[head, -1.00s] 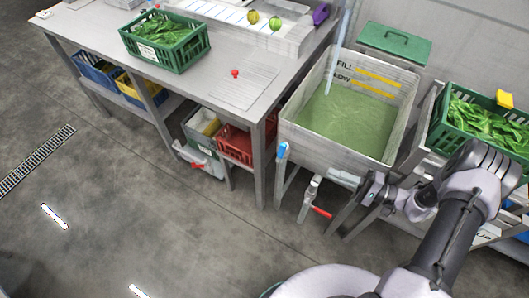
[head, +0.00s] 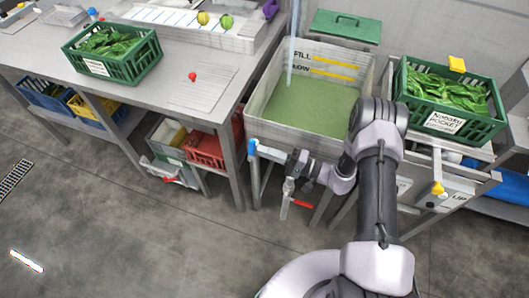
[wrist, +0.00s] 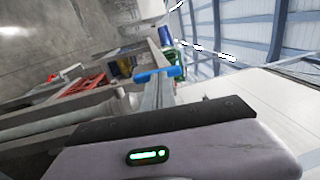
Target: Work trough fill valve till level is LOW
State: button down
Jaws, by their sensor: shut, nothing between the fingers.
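The trough (head: 262,105) holds green water (head: 305,112). The water's back edge lies a little below the lower yellow line, marked LOW (head: 333,75). A pale stream or pipe (head: 291,60) comes down into the trough at the back left. A blue handle (head: 252,146) sits at the trough's front left corner; it also shows ahead in the wrist view (wrist: 158,75). A red-handled valve (head: 302,204) hangs under the trough's front. My gripper (head: 294,160) is shut and empty at the trough's front, above the red handle and right of the blue one.
A metal table (head: 185,100) with a green crate of leaves (head: 130,70) stands left. Another leafy crate (head: 450,120) stands right of the trough. The floor (head: 110,200) at front left is clear.

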jog(key=shift+a, duration=0.2)
jog(key=shift+w+a+r, duration=0.1)
jog(key=shift+w+a+r+b, duration=0.3)
jog(key=shift+a+r, duration=0.2)
jog(key=shift+a, duration=0.1)
